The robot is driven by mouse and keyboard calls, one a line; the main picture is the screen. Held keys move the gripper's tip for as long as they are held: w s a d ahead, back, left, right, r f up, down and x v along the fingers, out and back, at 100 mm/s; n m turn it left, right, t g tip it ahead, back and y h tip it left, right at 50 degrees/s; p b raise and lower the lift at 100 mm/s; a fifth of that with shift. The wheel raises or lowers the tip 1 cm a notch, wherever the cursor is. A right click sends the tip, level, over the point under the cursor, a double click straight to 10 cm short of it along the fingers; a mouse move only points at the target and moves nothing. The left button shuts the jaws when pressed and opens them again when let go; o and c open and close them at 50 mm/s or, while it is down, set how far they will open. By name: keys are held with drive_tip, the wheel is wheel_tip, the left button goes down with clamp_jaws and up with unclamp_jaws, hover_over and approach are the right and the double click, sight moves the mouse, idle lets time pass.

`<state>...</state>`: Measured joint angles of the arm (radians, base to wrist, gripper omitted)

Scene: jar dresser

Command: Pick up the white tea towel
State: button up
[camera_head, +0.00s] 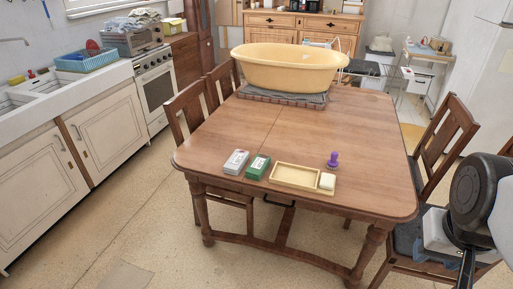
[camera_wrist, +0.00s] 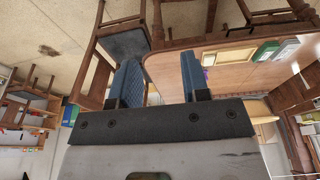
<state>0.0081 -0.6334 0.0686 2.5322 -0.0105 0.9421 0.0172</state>
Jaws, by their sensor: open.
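No cloth I can name for sure as the white tea towel shows. A small white block-like thing (camera_head: 327,182), too small to tell whether it is folded cloth, sits at the right end of a shallow yellow tray (camera_head: 283,184) near the table's front edge. A pile of pale cloths (camera_head: 128,24) lies on the microwave at the back left. My gripper (camera_wrist: 160,82) is open and empty in the wrist view, its two blue pads apart, beside the wooden table. In the head view my arm is at the right edge, away from the tray; its fingertips are not clear.
On the table (camera_head: 330,120) stand a white box (camera_head: 236,161), a green box (camera_head: 257,167) and a purple stamp-like thing (camera_head: 333,159). A yellow tub (camera_head: 290,68) rests on grey cloth (camera_head: 300,97) at the back. A chair (camera_head: 445,145) stands at right. The table's middle is clear.

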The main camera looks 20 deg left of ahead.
idle(0.5)
drive_tip(key=o, duration=1.1)
